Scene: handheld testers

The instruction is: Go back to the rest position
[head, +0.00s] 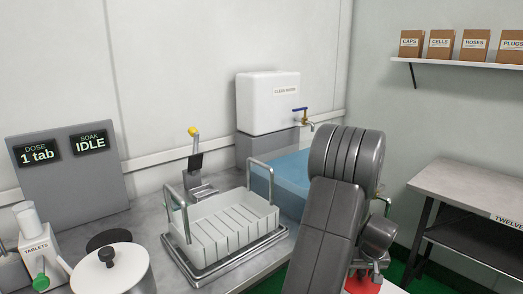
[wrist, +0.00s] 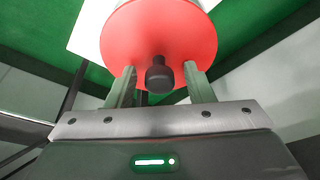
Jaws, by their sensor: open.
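My gripper (wrist: 160,80) is open in the wrist view, its two fingers apart. A red disc (wrist: 185,40) with a dark knob (wrist: 159,74) shows beyond the fingers, with the knob between them. I cannot tell whether a finger touches the knob. In the head view my arm fills the lower right middle and hides most of my gripper. A bit of red (head: 364,285) shows below the arm at the bottom edge.
A steel counter (head: 150,222) holds a white slotted rack (head: 225,222), a lidded pot (head: 108,272), a tablet dispenser (head: 38,250) and a display panel (head: 75,180) reading "1 tab" and "IDLE". A white tank (head: 266,105) stands behind a blue basin (head: 285,185). A bench (head: 470,192) is at right.

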